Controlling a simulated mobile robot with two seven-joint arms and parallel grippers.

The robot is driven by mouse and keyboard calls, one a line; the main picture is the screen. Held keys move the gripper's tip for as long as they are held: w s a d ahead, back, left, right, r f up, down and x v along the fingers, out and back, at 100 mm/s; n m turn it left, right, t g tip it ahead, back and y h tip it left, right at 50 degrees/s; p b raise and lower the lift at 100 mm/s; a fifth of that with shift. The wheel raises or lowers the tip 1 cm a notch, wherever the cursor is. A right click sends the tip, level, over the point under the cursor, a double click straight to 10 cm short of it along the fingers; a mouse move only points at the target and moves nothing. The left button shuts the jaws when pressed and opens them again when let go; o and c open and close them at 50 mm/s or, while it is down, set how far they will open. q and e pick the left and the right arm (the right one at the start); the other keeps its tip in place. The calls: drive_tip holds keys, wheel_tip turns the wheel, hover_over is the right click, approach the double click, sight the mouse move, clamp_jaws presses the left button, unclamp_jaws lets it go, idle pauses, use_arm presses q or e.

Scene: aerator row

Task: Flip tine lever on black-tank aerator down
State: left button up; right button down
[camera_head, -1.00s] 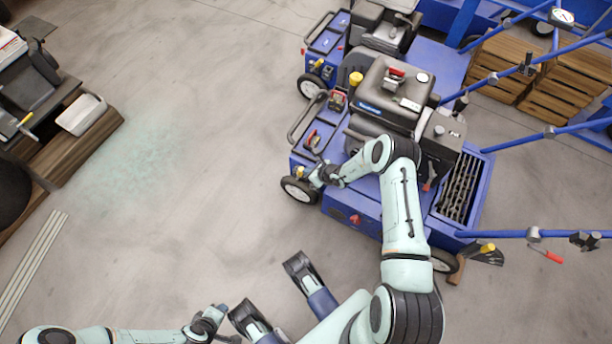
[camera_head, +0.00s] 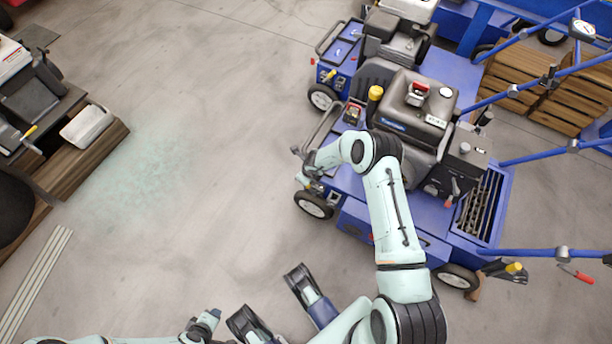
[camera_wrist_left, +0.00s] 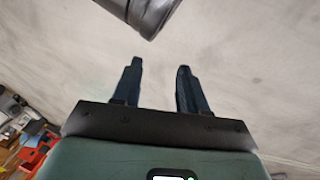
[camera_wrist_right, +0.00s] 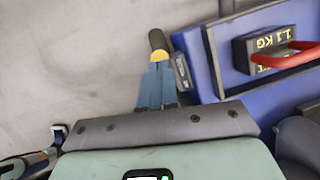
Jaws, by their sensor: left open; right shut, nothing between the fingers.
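The near blue aerator (camera_head: 350,185) carries a black tank (camera_head: 418,100) with a red-topped cap. My right arm reaches over its deck, and my right gripper (camera_head: 306,170) is at its front left corner. In the right wrist view the right gripper (camera_wrist_right: 156,84) is shut and empty. A lever with a black grip and yellow collar (camera_wrist_right: 158,47) shows right at its fingertips; I cannot tell whether they touch. The lever's base is hidden behind the fingers. My left gripper (camera_wrist_left: 160,82) is open and empty over the floor, far from the aerator.
A black weight marked 1.1 KG (camera_wrist_right: 262,52) with a red handle sits on the deck right of the fingers. Another blue aerator (camera_head: 345,62) stands behind. Wooden crates (camera_head: 560,95) are at the back right.

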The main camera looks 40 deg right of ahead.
drive_tip(key=shift+w+f, duration=0.1)
use_arm(q)
drive_tip(key=shift+w+a+f, duration=0.15)
drive_tip(key=shift+f, duration=0.1)
use_arm(e)
drive_tip(key=shift+w+a, duration=0.15)
use_arm(q)
drive_tip(key=s+d+r+g+h+p, duration=0.1)
drive_tip(key=s+d+r+p, duration=0.3)
drive_tip(key=s, duration=0.5)
wheel_tip(320, 180, up, 3)
drive_tip(key=shift+s+f+m+g+h+p, duration=0.1)
drive_tip(key=shift+s+m+g+h+p, duration=0.2)
drive_tip(key=shift+g+p, duration=0.55)
use_arm(e)
drive_tip(key=v, duration=1.3)
drive_tip(key=shift+a, duration=0.2)
use_arm(q)
drive_tip(key=shift+w, duration=0.1)
